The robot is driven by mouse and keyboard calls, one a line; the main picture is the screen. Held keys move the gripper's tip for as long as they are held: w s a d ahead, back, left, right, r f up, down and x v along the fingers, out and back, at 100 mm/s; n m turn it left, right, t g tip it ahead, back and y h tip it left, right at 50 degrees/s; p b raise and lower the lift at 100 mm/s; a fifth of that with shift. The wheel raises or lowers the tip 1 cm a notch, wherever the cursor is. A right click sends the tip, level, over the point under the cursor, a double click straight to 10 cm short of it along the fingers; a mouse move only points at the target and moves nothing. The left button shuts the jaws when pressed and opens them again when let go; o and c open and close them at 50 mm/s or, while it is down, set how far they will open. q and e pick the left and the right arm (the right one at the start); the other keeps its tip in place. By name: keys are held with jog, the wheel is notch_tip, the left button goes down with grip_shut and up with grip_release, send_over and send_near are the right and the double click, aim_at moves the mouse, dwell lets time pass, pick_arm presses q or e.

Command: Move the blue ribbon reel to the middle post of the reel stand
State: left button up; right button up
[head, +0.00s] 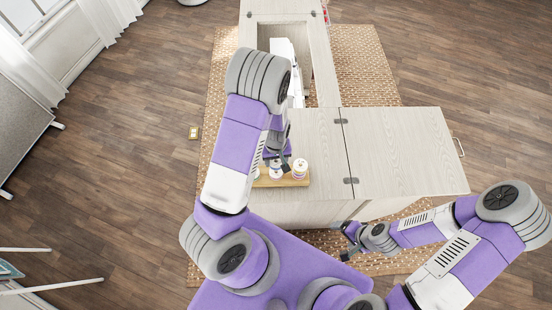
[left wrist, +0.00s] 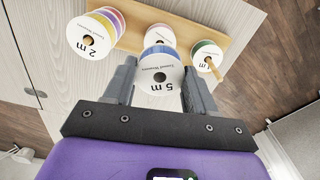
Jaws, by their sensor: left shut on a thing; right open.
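The blue ribbon reel (left wrist: 160,72) has a white face marked "5 m" and a blue edge. My left gripper (left wrist: 159,84) is shut on it, one finger on each side. In the head view my left gripper (head: 277,160) is at the wooden reel stand (head: 292,183), largely hidden by my arm. The held reel lines up with the middle of the stand; I cannot tell whether the post is inside it. My right gripper (head: 347,242) is open and empty, low beside the cabinet front.
The stand is at the edge of the pale cabinet top (head: 400,150). A white sewing machine (head: 292,75) stands behind. The right cabinet top is clear.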

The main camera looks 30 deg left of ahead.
pick_arm(q)
jog(key=shift+f+b, duration=1.05)
jog(key=shift+f, duration=0.3)
jog(key=o, duration=1.1)
jog(key=shift+r, duration=0.1)
notch_tip(320, 180, up, 8)
jog(key=shift+f+p, duration=0.25)
jog(key=shift+p, duration=0.35)
